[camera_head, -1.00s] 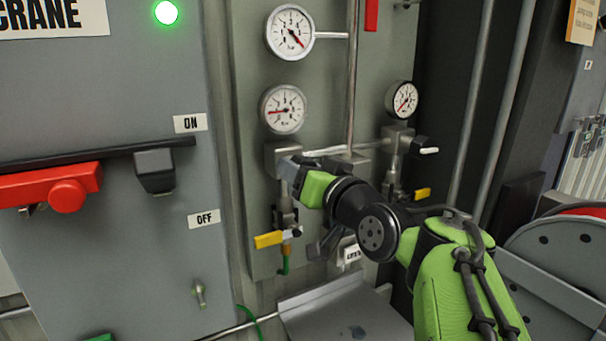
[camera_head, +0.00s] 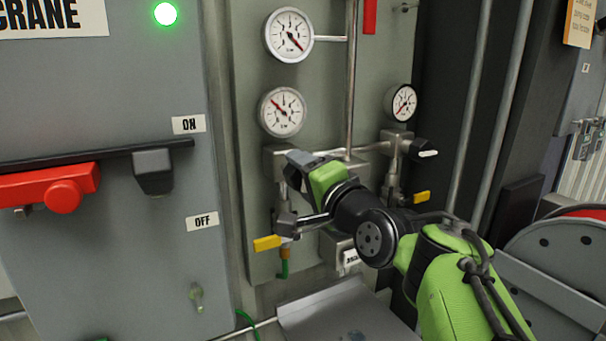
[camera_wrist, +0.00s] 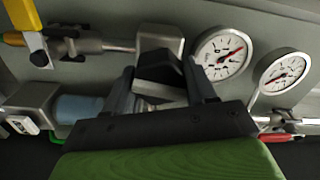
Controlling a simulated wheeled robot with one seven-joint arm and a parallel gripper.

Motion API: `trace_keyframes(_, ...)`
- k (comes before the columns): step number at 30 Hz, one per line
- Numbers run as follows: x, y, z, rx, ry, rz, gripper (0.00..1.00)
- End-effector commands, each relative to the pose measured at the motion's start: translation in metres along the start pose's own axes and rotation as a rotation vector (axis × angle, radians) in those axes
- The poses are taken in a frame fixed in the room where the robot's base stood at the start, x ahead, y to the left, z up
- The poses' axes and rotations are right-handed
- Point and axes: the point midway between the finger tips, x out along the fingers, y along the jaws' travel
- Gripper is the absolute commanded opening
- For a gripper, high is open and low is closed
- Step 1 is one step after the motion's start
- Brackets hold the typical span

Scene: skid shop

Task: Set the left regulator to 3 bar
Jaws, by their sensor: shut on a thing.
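The left regulator (camera_head: 274,155) is a grey block on the panel, with a round white gauge (camera_head: 283,112) above it. The gauge's red needle points up and left; its numbers are too small to read. My gripper (camera_head: 294,166) is at the front of this regulator and hides its knob in the head view. In the wrist view, my gripper (camera_wrist: 165,88) is shut on the black knob (camera_wrist: 160,68), a finger on each side. The regulator body (camera_wrist: 160,36) shows behind the knob, and the gauge (camera_wrist: 222,54) is beside it.
A second regulator (camera_head: 397,142) with its own gauge (camera_head: 402,102) is to the right. A larger gauge (camera_head: 290,34) is above. A yellow valve handle (camera_head: 267,243) hangs below the left regulator. A grey crane box with a red handle (camera_head: 60,190) stands at left.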

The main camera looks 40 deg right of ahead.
Motion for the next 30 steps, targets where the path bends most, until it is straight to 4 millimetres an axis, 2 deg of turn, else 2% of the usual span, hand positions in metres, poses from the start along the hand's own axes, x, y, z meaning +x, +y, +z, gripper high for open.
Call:
trace_keyframes(18, 0.0001, 0.0021, 0.0014, 0.575, 0.013, 0.004, 0.25)
trace_keyframes(30, 0.0001, 0.0037, 0.0021, 0.822, 0.021, 0.006, 0.25)
